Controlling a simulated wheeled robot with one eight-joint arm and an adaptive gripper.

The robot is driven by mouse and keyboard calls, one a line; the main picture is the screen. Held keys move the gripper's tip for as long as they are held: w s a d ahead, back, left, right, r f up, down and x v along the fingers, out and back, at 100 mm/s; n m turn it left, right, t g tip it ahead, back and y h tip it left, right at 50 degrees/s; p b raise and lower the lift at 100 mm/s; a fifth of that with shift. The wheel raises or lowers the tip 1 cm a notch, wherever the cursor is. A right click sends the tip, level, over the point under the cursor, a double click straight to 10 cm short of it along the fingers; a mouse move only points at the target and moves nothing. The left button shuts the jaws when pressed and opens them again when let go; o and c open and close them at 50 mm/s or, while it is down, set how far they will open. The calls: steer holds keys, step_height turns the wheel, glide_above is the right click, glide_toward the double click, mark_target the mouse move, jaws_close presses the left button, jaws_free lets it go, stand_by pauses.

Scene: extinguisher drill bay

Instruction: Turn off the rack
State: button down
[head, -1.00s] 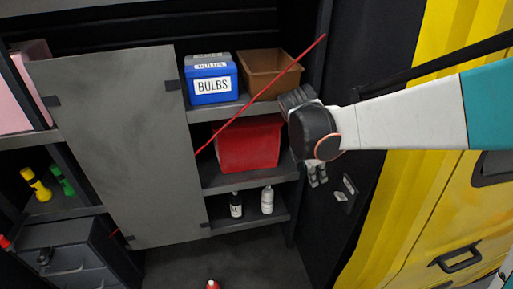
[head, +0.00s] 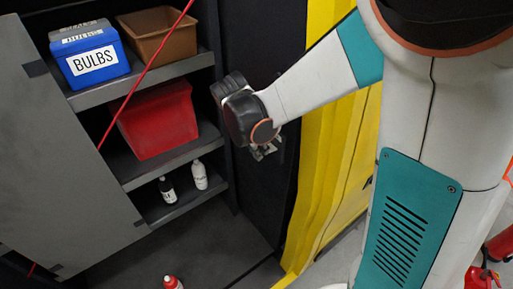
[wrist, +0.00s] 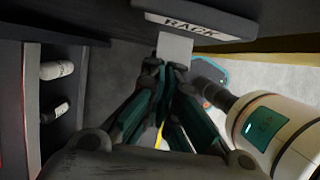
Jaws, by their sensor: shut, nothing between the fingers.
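In the wrist view a dark housing carries a label reading RACK (wrist: 194,25). A pale grey flat piece (wrist: 176,47), perhaps the switch lever, shows just below it. My gripper (wrist: 164,68) is shut and empty, its fingertips at the lower edge of that pale piece; I cannot tell whether they touch it. In the head view my gripper (head: 263,153) is beside the dark side panel, right of the shelves. The switch is mostly hidden behind my gripper there.
Shelves on the left hold a blue BULBS box (head: 89,53), a brown bin (head: 157,33), a red bin (head: 158,121) and two small bottles (head: 199,175). A thin red rod (head: 146,74) crosses in front. A yellow ribbed wall (head: 325,150) stands right of the panel. Red extinguishers (head: 480,277) stand lower right.

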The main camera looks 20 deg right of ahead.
steer(key=shift+d, duration=0.15)
steer(key=shift+w+d+f+h+b, duration=0.25)
steer(key=shift+h+b, duration=0.35)
steer(key=shift+b, duration=0.3)
steer(key=shift+s, duration=0.15)
steer(key=shift+a+r+p, duration=0.1)
steer(key=shift+r+p, duration=0.35)
steer(key=shift+r, duration=0.3)
